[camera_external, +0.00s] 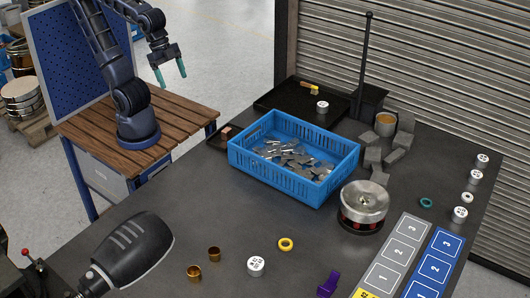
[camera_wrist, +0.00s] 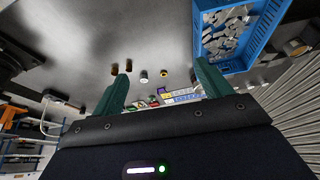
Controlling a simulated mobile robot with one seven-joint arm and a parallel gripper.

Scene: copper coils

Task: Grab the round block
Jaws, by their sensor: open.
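Several white round blocks with dark markings on top stand on the dark table. One round block (camera_external: 256,265) is at the front, beside two copper rings (camera_external: 214,254); it seems to show in the wrist view (camera_wrist: 143,76) too. Another round block (camera_external: 322,107) is on the black tray at the back, and others (camera_external: 475,177) stand along the right edge. I cannot tell which one the task means. My gripper (camera_external: 171,81) has teal fingers, spread apart and empty, above and beyond the wooden bench at the upper left. It is far from every round block.
A blue crate (camera_external: 240,160) of metal pieces stands mid-table. A round metal device (camera_external: 363,207), grey blocks (camera_external: 372,156), a yellow ring (camera_external: 286,244) and a purple piece (camera_external: 328,284) are also there. A black pole (camera_external: 364,60) rises at the back. The table's left-centre is clear.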

